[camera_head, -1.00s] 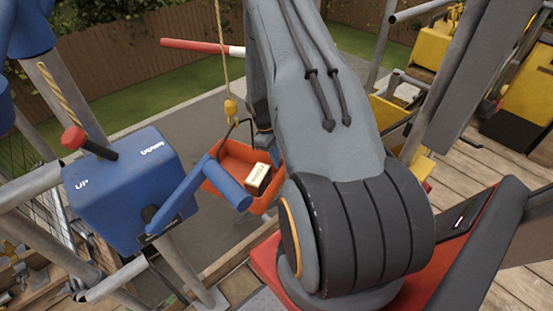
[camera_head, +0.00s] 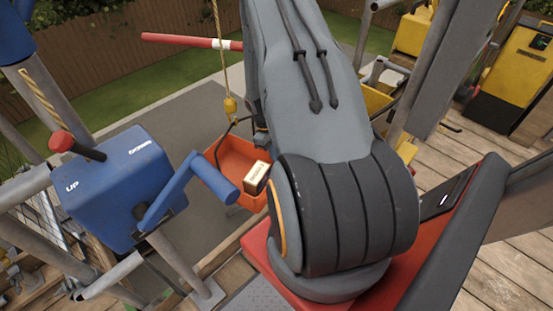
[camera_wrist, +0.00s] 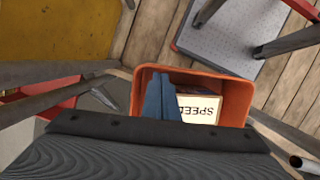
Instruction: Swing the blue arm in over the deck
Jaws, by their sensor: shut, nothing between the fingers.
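The orange tub (camera_head: 229,151) hangs in the head view below a yellow hook (camera_head: 230,107) on a rope, with a small labelled box (camera_head: 256,177) inside. The wrist view shows the tub (camera_wrist: 236,102) and the box (camera_wrist: 201,108), lettered "SPEED". My gripper (camera_wrist: 160,97) is shut and empty; its blue-grey fingers overlap the tub's opening, and I cannot tell whether they touch it. My arm hides most of the gripper in the head view. A blue hoist part (camera_head: 24,32), perhaps the blue arm, shows only partly at top left. The blue winch box (camera_head: 112,195) carries a crank.
A red-tipped lever (camera_head: 75,146) stands on the winch box. Metal poles (camera_head: 180,262) stand around it. A red-and-white bar (camera_head: 190,41) lies behind the rope. Wooden deck boards (camera_head: 505,274) and yellow containers are at right. A wooden fence stands behind.

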